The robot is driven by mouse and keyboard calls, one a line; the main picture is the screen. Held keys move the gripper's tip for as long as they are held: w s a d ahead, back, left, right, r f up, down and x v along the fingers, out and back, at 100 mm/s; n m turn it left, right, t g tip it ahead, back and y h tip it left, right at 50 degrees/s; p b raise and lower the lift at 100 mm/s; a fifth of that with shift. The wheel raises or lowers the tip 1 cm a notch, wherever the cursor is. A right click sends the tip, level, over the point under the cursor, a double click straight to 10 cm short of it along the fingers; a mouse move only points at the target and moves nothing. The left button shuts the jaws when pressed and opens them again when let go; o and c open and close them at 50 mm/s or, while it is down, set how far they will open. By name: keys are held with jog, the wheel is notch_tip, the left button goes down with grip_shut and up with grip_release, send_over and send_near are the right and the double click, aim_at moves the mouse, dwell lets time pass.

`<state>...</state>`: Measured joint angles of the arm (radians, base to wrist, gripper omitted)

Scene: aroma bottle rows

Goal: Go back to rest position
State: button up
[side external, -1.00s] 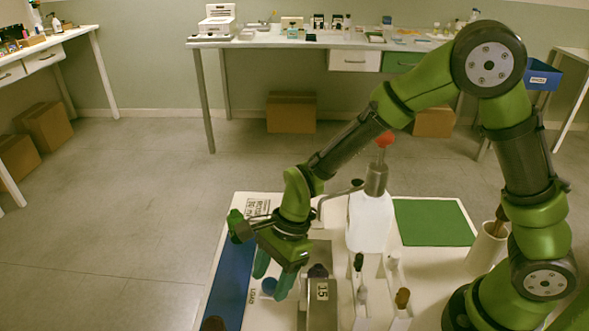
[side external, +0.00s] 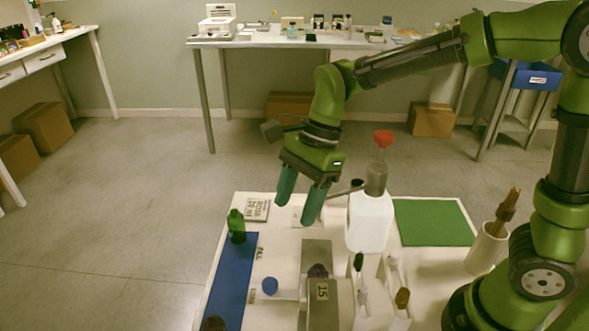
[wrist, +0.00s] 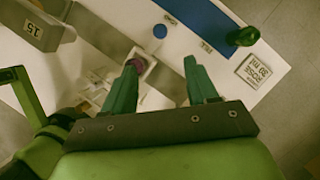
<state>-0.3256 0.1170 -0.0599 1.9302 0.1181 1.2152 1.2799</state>
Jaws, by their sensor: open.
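My gripper (side external: 300,203) is open and empty, raised above the back part of the white table (side external: 275,212). Its two teal fingers hang down, apart, with nothing between them. In the wrist view my gripper (wrist: 157,85) also shows spread fingers over the table. A green bottle (side external: 237,226) stands upright at the back end of the blue mat (side external: 231,275), left of my gripper and apart from it. The bottle shows at the upper right of the wrist view (wrist: 243,36).
A white jug (side external: 369,222) with a red-topped neck stands right of my gripper. A grey stand marked 15 (side external: 322,293), a blue cap (side external: 270,286), a green mat (side external: 433,222) and a white cup with a brown tool (side external: 486,248) are also on the table. Free air surrounds my gripper.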

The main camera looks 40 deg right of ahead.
jog(key=shift+r, duration=0.1)
jog(key=s+d+r+n+t+h, duration=0.1)
jog(key=s+d+r+n+t, duration=0.1)
jog(key=s+d+n, duration=0.3)
jog(key=s+d+r+n+t+h, duration=0.1)
jog(key=s+d+r+n+t, duration=0.2)
jog(key=s+d+n+t, duration=0.2)
jog(key=d+n, duration=0.3)
jog(key=n, duration=0.1)
jog(key=shift+s+d+r, duration=0.15)
jog(key=shift+d+r, duration=0.1)
jog(key=shift+d, duration=0.15)
